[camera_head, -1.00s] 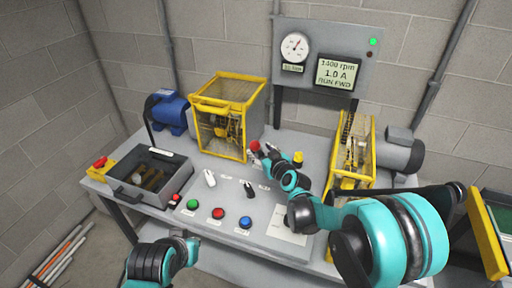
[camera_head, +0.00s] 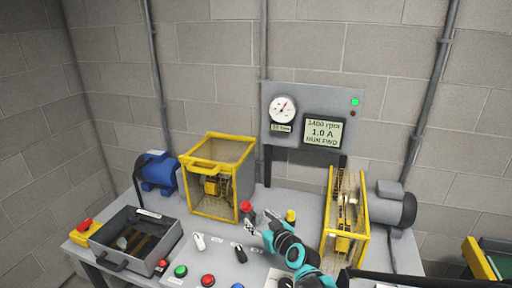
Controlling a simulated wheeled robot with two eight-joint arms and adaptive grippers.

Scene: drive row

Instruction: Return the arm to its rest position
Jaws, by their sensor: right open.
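My right arm comes up from the bottom edge with teal and black links. Its right gripper (camera_head: 257,225) is open over the panel at the back of the bench, close to a red knob (camera_head: 247,208) and just right of the yellow-framed guard box. Nothing shows between its fingers. Whether it touches the red knob cannot be told. My left gripper is out of view.
The bench holds a yellow-framed guard box (camera_head: 217,178), a blue motor (camera_head: 157,172), a grey open box (camera_head: 128,238), a yellow guard (camera_head: 345,220) and a grey motor (camera_head: 391,207). The display (camera_head: 323,131) reads 1400 rpm, 1.0 A, RUN FWD. A green lamp (camera_head: 355,101) is lit.

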